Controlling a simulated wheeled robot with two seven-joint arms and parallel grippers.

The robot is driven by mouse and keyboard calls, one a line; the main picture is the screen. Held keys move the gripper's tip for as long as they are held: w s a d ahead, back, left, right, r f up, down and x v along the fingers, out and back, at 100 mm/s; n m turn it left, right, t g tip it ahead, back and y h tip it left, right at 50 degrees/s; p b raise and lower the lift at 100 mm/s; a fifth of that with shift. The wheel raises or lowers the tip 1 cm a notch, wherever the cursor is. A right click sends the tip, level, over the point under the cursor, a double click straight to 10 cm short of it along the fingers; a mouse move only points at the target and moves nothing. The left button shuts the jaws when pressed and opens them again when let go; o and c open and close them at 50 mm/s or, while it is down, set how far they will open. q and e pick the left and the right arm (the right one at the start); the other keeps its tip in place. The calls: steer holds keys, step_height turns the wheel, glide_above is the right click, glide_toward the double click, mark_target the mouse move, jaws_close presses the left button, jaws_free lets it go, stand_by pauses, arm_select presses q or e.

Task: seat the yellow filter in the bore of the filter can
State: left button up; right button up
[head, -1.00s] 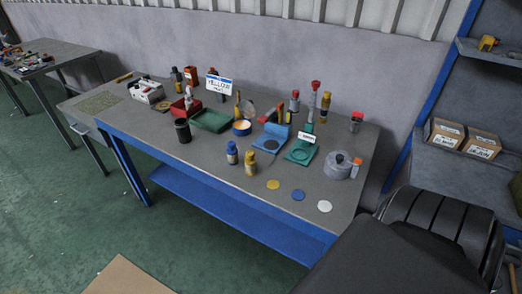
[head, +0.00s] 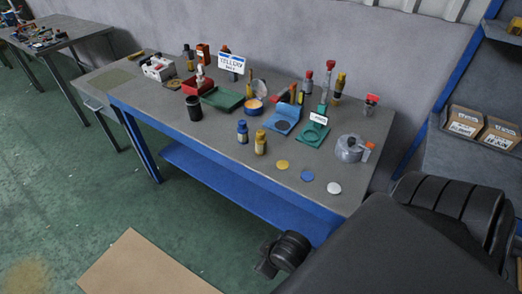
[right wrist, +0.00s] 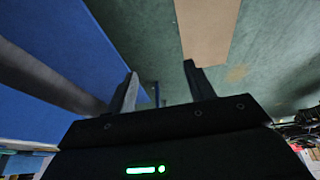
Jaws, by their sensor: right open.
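The yellow filter (head: 282,165) is a small flat yellow disc lying near the front edge of the table, left of a blue disc and a white disc. A grey round can (head: 350,148) with a dark top and an orange tag stands behind the discs at right; it may be the filter can, but I cannot make out its bore. A black can (head: 193,103) with a dark top stands farther left. My right gripper (right wrist: 160,70) is open and empty, low in front of the table, apart from the discs. My left gripper is out of view.
A blue disc (head: 307,175) and a white disc (head: 334,188) lie by the yellow one. Blue and yellow bottles, a green fixture (head: 313,133), trays and a sign crowd the table (head: 225,130). A blue shelf (head: 215,170) runs below. Cardboard (head: 150,265) lies on the floor.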

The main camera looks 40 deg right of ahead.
steer(key=w+a+r+n+t+y, duration=0.1)
steer(key=w+a+r+n+y, duration=0.3)
steer(key=w+a+n, duration=0.6)
steer(key=w+a+r+n+t+y, duration=0.1)
steer(key=w+a+r+n+y, duration=0.2)
steer(key=w+a+r+n, duration=0.65)
steer(key=n+g+h, duration=0.3)
steer(key=g+h, duration=0.3)
steer(key=h, duration=0.2)
glide_toward(261, 132)
steer(key=f, duration=0.1)
steer(key=f+p, duration=0.1)
steer(key=f, duration=0.3)
steer(key=shift+w+d+f, duration=0.15)
steer(key=shift+w+f, duration=0.05)
steer(key=shift+w, duration=0.05)
steer(key=shift+s+f+p, duration=0.1)
steer(key=shift+f+p, duration=0.25)
steer(key=shift+p, duration=0.35)
step_height(261, 132, down, 4)
steer(key=shift+r+p, duration=0.15)
steer(key=shift+p, duration=0.6)
steer(key=shift+f, duration=0.4)
